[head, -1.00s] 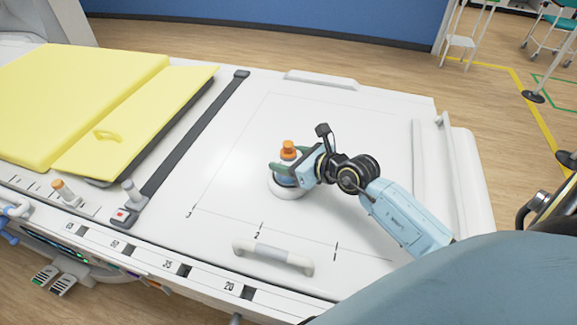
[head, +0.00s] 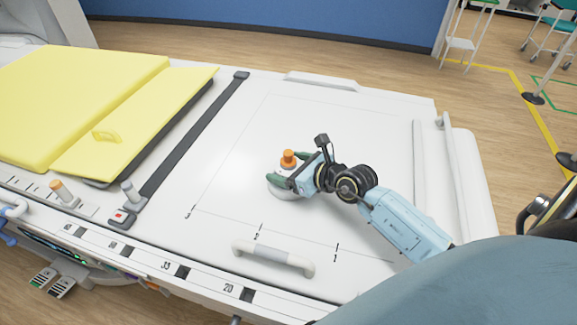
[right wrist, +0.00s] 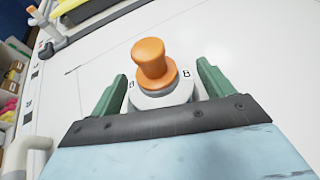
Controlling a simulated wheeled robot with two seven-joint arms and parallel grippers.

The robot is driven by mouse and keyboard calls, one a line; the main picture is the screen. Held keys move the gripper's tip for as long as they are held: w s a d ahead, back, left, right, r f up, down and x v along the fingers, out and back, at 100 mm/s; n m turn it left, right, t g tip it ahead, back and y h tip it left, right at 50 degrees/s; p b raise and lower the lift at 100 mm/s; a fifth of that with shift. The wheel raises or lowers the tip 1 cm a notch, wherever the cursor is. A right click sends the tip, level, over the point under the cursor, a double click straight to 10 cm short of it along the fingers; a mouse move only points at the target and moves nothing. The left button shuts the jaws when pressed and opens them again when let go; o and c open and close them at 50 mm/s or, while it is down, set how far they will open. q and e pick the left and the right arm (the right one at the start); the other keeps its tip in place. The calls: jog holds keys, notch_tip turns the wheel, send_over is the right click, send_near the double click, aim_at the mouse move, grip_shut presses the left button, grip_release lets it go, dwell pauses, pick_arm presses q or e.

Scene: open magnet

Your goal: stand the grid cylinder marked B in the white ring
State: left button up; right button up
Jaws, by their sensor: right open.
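The grid cylinder marked B has an orange knob and a white body (right wrist: 163,98), with B marks on both sides of the knob in the right wrist view. In the head view its orange knob (head: 288,158) stands up above my right gripper (head: 281,177). The cylinder looks upright, over the white ring (head: 284,193), whose lower edge shows under the fingers. My right gripper is open, its green fingers on either side of the cylinder with small gaps in the right wrist view. The gripper hides the seating between cylinder and ring. My left gripper is not in view.
The white table (head: 330,125) is clear around the cylinder. A grey handle (head: 272,256) stands at its near edge. A yellow pad (head: 80,100) and a dark strap (head: 180,150) lie to the left, near two small knobbed posts (head: 62,192).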

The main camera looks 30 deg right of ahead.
jog(key=shift+s+r, duration=0.1)
jog(key=shift+r, duration=0.35)
jog(key=v, duration=1.1)
jog(key=shift+s+p, duration=0.35)
jog(key=shift+p, duration=0.05)
jog(key=shift+d+r, duration=0.15)
